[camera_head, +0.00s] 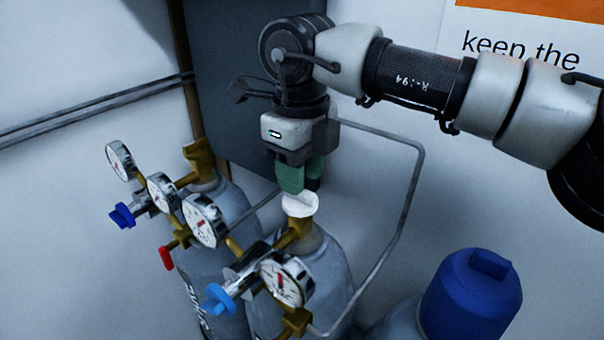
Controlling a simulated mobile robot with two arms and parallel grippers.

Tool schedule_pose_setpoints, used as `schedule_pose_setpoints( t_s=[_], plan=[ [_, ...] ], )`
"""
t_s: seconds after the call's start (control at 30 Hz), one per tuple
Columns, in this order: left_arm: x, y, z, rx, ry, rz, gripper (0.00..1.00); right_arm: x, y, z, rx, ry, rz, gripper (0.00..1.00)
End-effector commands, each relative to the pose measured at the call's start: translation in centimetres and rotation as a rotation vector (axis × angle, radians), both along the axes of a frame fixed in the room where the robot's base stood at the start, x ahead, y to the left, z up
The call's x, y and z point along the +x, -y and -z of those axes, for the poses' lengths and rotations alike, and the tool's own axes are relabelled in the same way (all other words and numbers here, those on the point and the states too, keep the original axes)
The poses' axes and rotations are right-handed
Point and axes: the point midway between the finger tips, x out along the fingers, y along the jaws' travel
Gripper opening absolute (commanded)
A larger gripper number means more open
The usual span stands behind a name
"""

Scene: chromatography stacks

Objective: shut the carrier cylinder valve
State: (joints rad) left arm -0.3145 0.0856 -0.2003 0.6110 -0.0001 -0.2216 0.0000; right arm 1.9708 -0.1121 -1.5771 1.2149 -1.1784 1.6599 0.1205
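Two grey gas cylinders stand side by side; no readable label shows which is the carrier. The front cylinder (325,270) has a brass valve topped by a white handwheel (300,205). My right gripper (300,184) points down just above this handwheel, its green fingertips at or near the wheel's far edge. I cannot tell whether they touch it, or how wide the fingers are apart. The rear-left cylinder (230,205) has a brass valve (200,160) with no gripper near it. My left gripper is out of view.
Regulators with round gauges (285,280), blue knobs (218,298) and a red lever (166,257) stick out front-left of the cylinders. A grey pipe (405,210) bends along the wall at right. A blue-capped cylinder (470,300) stands front right. A dark panel (225,100) is behind.

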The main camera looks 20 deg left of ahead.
Motion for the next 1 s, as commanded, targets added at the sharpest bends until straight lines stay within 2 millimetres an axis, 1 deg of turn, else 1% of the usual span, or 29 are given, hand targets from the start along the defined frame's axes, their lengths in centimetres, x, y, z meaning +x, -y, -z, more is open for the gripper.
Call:
schedule_pose_setpoints(
  t_s=[0.03,0.1,0.23,0.37,0.53,0.77,0.8,1.0],
  plan=[
    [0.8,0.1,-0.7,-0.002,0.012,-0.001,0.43,0.0,0.0,0.5,-0.002,-0.002,0.000,0.37],
    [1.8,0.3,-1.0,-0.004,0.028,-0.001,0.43,0.0,0.0,1.3,-0.001,0.000,0.000,0.37],
    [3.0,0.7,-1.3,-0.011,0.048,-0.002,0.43,0.0,0.0,2.3,0.000,0.000,0.000,0.37],
    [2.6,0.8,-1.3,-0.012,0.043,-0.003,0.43,0.0,0.0,2.6,0.001,0.001,0.000,0.37],
    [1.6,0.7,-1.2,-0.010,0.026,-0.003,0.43,0.0,0.0,2.6,0.001,0.001,0.001,0.37],
    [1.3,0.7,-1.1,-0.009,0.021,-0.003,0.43,0.0,0.0,2.6,0.001,0.001,0.001,0.02],
    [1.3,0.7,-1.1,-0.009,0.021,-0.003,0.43,0.0,0.0,2.6,0.001,0.001,0.001,0.00],
    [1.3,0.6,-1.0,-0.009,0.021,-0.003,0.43,0.0,0.0,2.6,0.001,0.001,0.006,0.00]
  ],
)
